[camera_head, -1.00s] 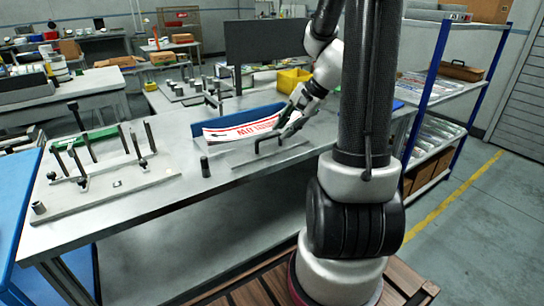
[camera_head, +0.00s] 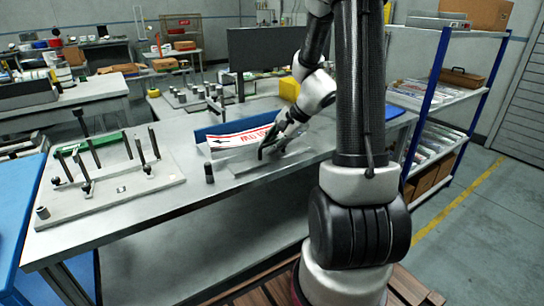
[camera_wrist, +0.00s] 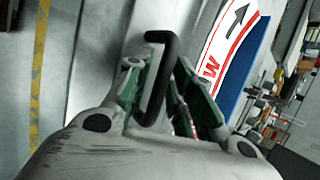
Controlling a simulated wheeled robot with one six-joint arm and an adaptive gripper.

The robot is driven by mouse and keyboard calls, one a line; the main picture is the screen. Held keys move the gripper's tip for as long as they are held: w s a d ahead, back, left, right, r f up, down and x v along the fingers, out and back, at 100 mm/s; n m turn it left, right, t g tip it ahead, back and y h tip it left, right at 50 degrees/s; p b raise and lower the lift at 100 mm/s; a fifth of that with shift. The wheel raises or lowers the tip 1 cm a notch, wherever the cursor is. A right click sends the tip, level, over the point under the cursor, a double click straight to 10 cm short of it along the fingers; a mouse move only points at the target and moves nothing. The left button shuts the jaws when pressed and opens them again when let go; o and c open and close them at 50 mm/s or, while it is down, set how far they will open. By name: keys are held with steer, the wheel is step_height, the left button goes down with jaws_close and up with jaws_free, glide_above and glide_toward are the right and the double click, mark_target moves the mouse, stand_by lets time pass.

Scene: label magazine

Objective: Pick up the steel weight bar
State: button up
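The steel weight bar (camera_head: 243,168) lies flat on the grey workbench in the head view, a pale strip with a black bracket-shaped handle (camera_head: 264,152). The handle also shows in the wrist view (camera_wrist: 168,70). My gripper (camera_head: 270,143) is at the handle. In the wrist view, its green-sided fingers (camera_wrist: 158,66) stand apart, one on each side of the handle, with a gap visible on the left. I cannot tell whether the right finger touches it. My gripper hides part of the bar in the head view.
A white label sheet with red print (camera_head: 238,138) stands against a blue backing just behind the bar. A small dark cylinder (camera_head: 209,173) stands to the left. A fixture plate with several upright pins (camera_head: 120,190) is further left. A yellow bin (camera_head: 289,88) is behind.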

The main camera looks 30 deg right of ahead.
steer(key=shift+c, duration=0.4)
jaws_close()
steer(key=shift+r, duration=0.1)
